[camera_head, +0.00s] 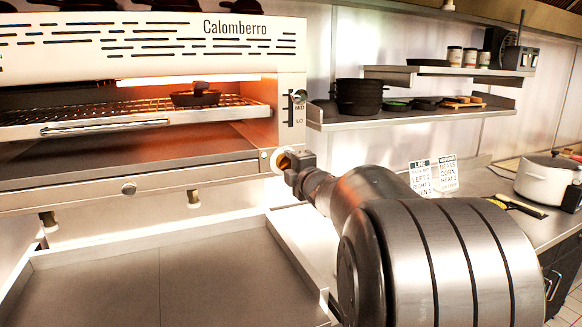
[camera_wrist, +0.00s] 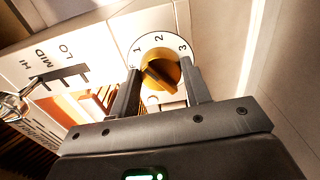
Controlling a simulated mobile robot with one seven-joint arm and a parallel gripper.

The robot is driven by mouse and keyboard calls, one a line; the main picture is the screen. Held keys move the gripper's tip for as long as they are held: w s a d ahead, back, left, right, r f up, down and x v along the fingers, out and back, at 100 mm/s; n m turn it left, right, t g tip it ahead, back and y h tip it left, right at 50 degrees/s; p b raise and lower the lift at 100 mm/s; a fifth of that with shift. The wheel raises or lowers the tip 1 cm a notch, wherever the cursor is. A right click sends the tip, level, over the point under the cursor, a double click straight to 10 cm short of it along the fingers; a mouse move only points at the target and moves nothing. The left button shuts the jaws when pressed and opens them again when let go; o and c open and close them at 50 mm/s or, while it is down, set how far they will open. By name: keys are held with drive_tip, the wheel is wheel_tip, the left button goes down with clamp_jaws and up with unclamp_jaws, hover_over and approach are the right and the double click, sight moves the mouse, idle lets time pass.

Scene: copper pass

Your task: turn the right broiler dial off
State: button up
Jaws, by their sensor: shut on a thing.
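The right broiler dial (camera_head: 281,159) is at the lower right corner of the broiler front. In the wrist view it is a round golden knob (camera_wrist: 161,64) with a dark bar across it, inside a white ring marked 1, 2 and 3. My gripper (camera_head: 290,164) reaches it from the right. In the wrist view the two fingers of my gripper (camera_wrist: 161,82) sit on either side of the knob, shut on it. The fingers partly cover the ring's lower part, and which mark the knob points to is hard to tell.
The broiler (camera_head: 150,40) has a glowing rack with a small dark pan (camera_head: 195,97) on it. A HI-MID-LO lever slot (camera_wrist: 58,77) lies beside the dial. A shelf with black pots (camera_head: 359,97) and a counter with a white pot (camera_head: 549,178) are at right.

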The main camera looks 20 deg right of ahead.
drive_tip(key=n, duration=0.6)
drive_tip(key=shift+a, duration=0.1)
drive_tip(key=n, duration=0.5)
drive_tip(key=shift+n, duration=0.4)
drive_tip(key=o, duration=1)
drive_tip(key=s, duration=1)
drive_tip(key=shift+s, duration=0.4)
